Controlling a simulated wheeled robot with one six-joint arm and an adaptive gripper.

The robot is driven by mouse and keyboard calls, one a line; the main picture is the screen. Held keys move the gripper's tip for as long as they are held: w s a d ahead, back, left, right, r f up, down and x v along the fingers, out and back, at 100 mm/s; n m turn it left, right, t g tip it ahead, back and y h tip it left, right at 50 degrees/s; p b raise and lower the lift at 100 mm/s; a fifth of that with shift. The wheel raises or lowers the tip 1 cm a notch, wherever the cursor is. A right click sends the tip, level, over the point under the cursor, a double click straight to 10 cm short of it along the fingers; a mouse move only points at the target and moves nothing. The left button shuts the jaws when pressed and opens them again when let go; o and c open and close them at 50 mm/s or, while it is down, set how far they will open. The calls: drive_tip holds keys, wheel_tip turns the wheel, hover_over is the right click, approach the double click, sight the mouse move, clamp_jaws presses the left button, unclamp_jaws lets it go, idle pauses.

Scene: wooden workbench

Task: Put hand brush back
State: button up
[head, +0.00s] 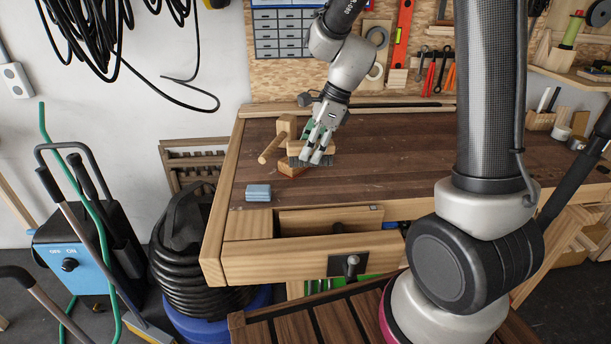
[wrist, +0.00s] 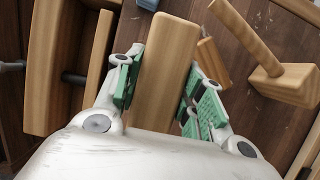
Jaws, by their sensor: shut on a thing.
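The hand brush (head: 295,148) has a light wooden body and dark bristles that face down toward the bench. My gripper (head: 318,153) is shut on it, with a finger on each side. In the wrist view the green finger pads of my gripper (wrist: 160,95) flank the brush's wooden body (wrist: 162,65), which points away from the camera. The brush is above the left part of the workbench. I cannot tell whether its bristles touch anything below.
A wooden mallet (head: 283,135) lies just behind the brush, and an orange-brown block (head: 291,170) is close below it. Blue sponge-like blocks (head: 258,194) lie near the front left edge. A front drawer (head: 300,265) stands open. The bench's middle (head: 400,155) is clear.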

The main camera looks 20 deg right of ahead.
sight(331, 142)
drive_tip(key=shift+f, duration=3.5)
drive_tip(key=shift+f, duration=0.1)
drive_tip(key=o, duration=1)
drive_tip(key=shift+o, duration=0.2)
drive_tip(key=v, duration=1.2)
drive_tip(key=shift+a, duration=0.1)
drive_tip(key=shift+s+r, duration=0.2)
drive_tip(key=shift+r, duration=0.2)
drive_tip(key=s+d+r+n+t+h, duration=0.1)
drive_tip(key=s+d+r+n, duration=0.2)
drive_tip(key=s+n, duration=0.3)
drive_tip(key=s+d+r+n+t+h, duration=0.1)
drive_tip(key=s+d+r+n+h, duration=0.1)
drive_tip(key=s+n, duration=0.5)
drive_tip(key=s+d+r+n+t+h, duration=0.1)
drive_tip(key=s+d+r+n, duration=0.3)
drive_tip(key=s+n, duration=0.3)
drive_tip(key=shift+s+d+r+h, duration=0.2)
drive_tip(key=shift+s+d+h, duration=0.1)
drive_tip(key=shift+s+d, duration=0.55)
